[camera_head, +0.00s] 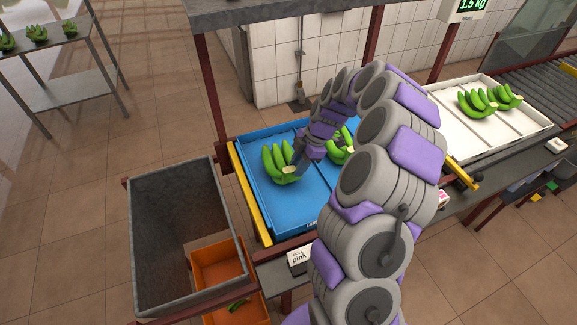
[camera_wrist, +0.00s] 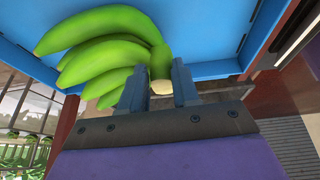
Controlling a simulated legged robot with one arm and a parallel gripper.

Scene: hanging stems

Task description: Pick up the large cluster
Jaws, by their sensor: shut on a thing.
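A large green banana cluster (camera_head: 276,166) with several fingers is at the left side of the blue tray (camera_head: 268,212). My gripper (camera_head: 298,168) is at its crown, on the cluster's right side. In the wrist view my gripper (camera_wrist: 160,88) has one finger on each side of the pale cut stem of the banana cluster (camera_wrist: 90,45), shut on it. The bananas spread away to the left of the fingers. I cannot tell whether the cluster touches the tray floor. A second green cluster (camera_head: 335,153) is in the tray's right part, partly hidden by my arm.
A white tray (camera_head: 457,98) with green clusters (camera_head: 489,100) stands at the right below a scale display (camera_head: 468,6). A deep grey bin (camera_head: 170,215) and an orange crate (camera_head: 217,258) are left of the blue tray. A metal shelf (camera_head: 60,95) holds small clusters.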

